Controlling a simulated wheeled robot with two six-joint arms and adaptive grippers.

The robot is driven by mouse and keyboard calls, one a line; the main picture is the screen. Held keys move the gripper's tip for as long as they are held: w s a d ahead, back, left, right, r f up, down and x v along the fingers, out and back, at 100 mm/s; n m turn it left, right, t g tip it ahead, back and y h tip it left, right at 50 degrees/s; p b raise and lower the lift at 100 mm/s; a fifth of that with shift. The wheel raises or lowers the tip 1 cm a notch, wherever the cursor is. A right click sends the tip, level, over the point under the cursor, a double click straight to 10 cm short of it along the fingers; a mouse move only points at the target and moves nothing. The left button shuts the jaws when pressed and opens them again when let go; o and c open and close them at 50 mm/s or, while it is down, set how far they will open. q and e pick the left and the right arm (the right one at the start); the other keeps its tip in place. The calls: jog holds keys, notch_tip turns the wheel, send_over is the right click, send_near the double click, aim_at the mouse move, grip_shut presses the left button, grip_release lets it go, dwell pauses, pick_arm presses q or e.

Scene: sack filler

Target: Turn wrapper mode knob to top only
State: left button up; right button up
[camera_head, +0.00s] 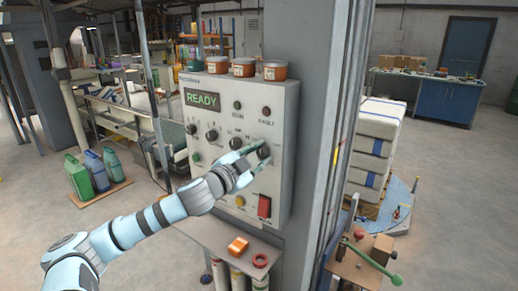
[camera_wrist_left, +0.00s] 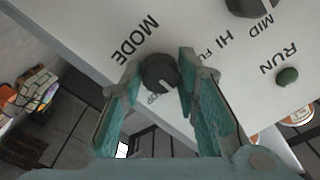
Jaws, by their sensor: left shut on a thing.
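The wrapper mode knob (camera_head: 264,151) is a dark round knob at the right of the grey control panel (camera_head: 222,112). In the left wrist view the knob (camera_wrist_left: 159,72) sits below the printed word MODE, with a pale pointer mark on its face. Small lettering beside it is partly hidden and hard to read. My left gripper (camera_head: 256,153) reaches in from the lower left. Its teal fingers (camera_wrist_left: 160,85) lie on either side of the knob, shut on it. My right gripper is in neither view.
The panel display (camera_head: 202,99) reads READY. Other dark knobs (camera_head: 212,135) and a red switch (camera_head: 264,206) are near the arm. Several jars (camera_head: 243,68) stand on top of the panel box. An orange block (camera_head: 238,247) and a red ring (camera_head: 260,260) lie on the shelf below.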

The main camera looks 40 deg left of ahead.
pick_arm(q)
jog(key=m+p, duration=0.1)
jog(key=m, duration=0.1)
jog(key=m+p, duration=0.1)
jog(key=m, duration=0.1)
jog(key=shift+r+m+p, duration=0.2)
jog(key=shift+m+p, duration=0.1)
jog(key=shift+p, duration=0.05)
jog(key=shift+m, duration=0.8)
jog(key=shift+f+m+p, duration=0.15)
jog(key=shift+m+p, duration=0.15)
jog(key=shift+m, duration=1.1)
jog(key=o, duration=1.2)
jog(key=shift+c, duration=0.2)
